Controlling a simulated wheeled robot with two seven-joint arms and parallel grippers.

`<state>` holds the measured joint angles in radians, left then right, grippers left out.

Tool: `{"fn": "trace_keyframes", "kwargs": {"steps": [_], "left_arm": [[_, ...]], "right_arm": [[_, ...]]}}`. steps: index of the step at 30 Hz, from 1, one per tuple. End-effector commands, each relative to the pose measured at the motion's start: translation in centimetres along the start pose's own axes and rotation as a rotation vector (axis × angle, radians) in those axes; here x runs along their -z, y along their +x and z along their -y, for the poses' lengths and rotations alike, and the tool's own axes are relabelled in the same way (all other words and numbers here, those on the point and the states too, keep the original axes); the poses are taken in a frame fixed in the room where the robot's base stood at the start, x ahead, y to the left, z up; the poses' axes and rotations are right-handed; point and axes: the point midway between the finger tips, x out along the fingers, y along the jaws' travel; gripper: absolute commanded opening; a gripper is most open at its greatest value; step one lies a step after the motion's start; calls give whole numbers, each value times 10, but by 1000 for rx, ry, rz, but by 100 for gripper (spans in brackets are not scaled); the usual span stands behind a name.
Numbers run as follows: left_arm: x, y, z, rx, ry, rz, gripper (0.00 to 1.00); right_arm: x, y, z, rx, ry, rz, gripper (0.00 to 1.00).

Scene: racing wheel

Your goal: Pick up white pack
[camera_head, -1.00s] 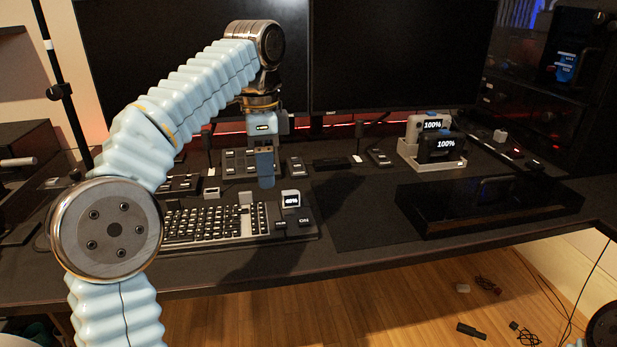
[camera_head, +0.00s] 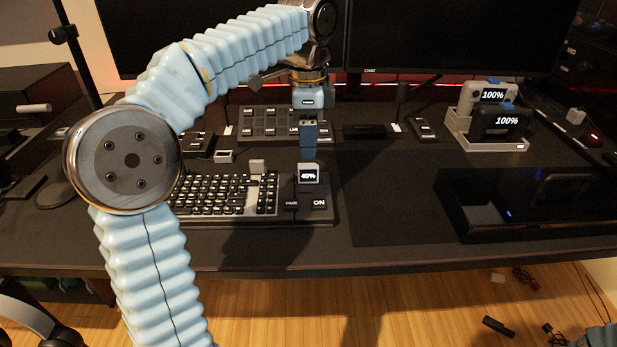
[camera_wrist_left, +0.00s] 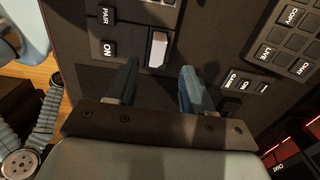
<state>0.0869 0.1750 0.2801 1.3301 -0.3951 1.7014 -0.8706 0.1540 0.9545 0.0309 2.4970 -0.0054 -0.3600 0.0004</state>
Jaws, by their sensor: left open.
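A small white pack (camera_head: 308,174) with a "40%" display stands at the right end of the keyboard unit, above the ON key. My left gripper (camera_head: 308,156) points down, lined up just above and behind the pack in the head view. In the left wrist view the white pack (camera_wrist_left: 158,48) shows in the gap beyond the two open fingertips of my left gripper (camera_wrist_left: 158,75). The fingers hold nothing. Whether a finger touches the pack cannot be told. A pale pack (camera_head: 491,96) and a black pack (camera_head: 500,122), both reading "100%", sit in a dock. My right gripper is out of view.
The keyboard (camera_head: 215,194) lies left of the white pack, with a small grey block (camera_head: 257,167) at its back. A button panel (camera_head: 270,122) and monitors stand behind. The pale dock (camera_head: 490,143) and a black glossy tray (camera_head: 475,228) are at the right. Bare desk lies between.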

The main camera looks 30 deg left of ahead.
Motion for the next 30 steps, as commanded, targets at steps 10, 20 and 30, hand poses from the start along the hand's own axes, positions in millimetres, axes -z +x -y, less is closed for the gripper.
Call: {"fn": "trace_keyframes", "kwargs": {"steps": [10,20,30], "left_arm": [[1,48,-3,-3,-1,2,51],[1,52,-2,0,0,0,45],[1,52,-2,-1,0,0,0]], "right_arm": [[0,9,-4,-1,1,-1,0],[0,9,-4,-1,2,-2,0],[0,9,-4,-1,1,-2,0]]}}
